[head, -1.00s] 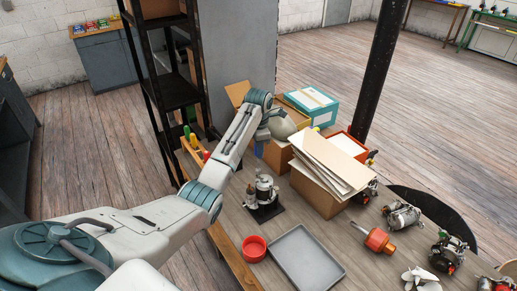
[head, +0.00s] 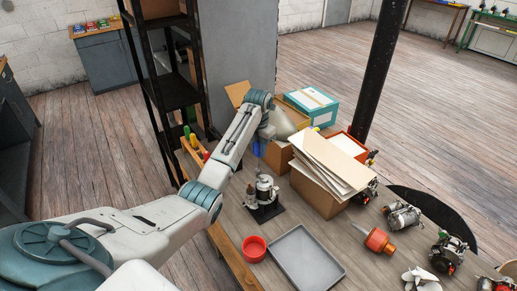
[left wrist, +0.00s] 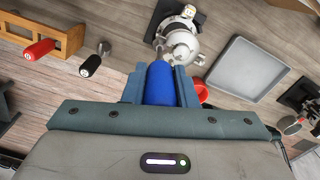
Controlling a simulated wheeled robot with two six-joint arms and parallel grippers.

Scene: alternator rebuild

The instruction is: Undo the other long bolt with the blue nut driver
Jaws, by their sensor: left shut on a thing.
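The blue nut driver (left wrist: 160,83) is held between the fingers of my left gripper (left wrist: 161,78), with its blue handle showing in the left wrist view. In the head view my left gripper (head: 264,136) is partly hidden by its own arm, above and behind the alternator in the picture. The alternator (head: 264,189) stands on a dark base (head: 265,212) on the bench. In the left wrist view the alternator (left wrist: 181,42) lies just beyond the driver. I cannot make out the long bolt or whether the driver touches it. My right gripper is not in view.
A red bowl (head: 254,248) and a grey tray (head: 307,258) lie in front of the alternator. A cardboard box (head: 316,197) with papers stands to its right. A wooden tool rack (left wrist: 70,36) holds other drivers. Several alternator parts lie farther right.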

